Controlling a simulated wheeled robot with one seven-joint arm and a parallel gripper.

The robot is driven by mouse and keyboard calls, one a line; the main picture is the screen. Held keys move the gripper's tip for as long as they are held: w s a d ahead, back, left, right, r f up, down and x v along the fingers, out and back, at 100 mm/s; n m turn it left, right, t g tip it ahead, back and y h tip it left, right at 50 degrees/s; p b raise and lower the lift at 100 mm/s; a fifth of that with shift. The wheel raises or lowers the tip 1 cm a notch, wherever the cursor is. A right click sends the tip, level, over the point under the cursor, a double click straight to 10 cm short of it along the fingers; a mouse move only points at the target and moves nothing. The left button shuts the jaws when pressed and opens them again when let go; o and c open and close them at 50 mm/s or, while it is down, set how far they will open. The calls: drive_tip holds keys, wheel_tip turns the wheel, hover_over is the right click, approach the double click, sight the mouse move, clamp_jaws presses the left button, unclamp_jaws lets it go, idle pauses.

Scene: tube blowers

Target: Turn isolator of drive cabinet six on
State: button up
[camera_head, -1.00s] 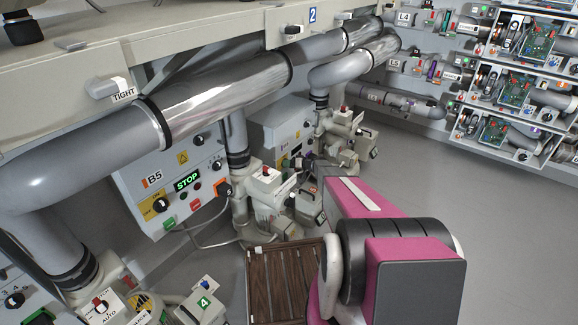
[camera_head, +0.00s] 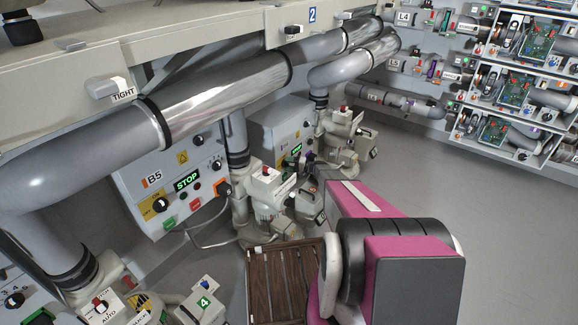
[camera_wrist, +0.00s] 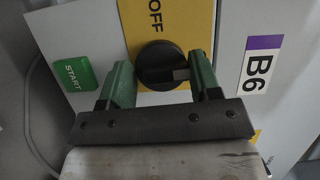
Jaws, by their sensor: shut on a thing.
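The drive cabinet labelled B6 (camera_wrist: 258,75) fills the wrist view. Its isolator is a black round knob (camera_wrist: 155,62) on a yellow plate (camera_wrist: 193,20), with the word OFF readable above it. My gripper (camera_wrist: 171,75) has its two green fingers on either side of the knob's grip bar and is shut on it. The right finger covers part of the knob and plate, and no ON mark is readable. In the head view, the same grey cabinet (camera_head: 283,123) stands behind B5 with a small lit green display (camera_head: 297,149). My arm hides its lower part.
A green START button (camera_wrist: 76,74) is beside the yellow plate. Cabinet B5 (camera_head: 150,195) shows STOP nearby. Large pipes (camera_head: 215,95) run above, and beige valve units (camera_head: 270,190) stand close to my arm. The floor (camera_head: 480,210) to the right is clear.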

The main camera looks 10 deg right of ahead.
drive_tip(key=shift+r+m, duration=0.1)
drive_tip(key=shift+m, duration=0.3)
drive_tip(key=o, duration=0.9)
drive_tip(key=v, duration=1)
drive_tip(key=shift+s+d, duration=0.15)
drive_tip(key=shift+d, duration=0.25)
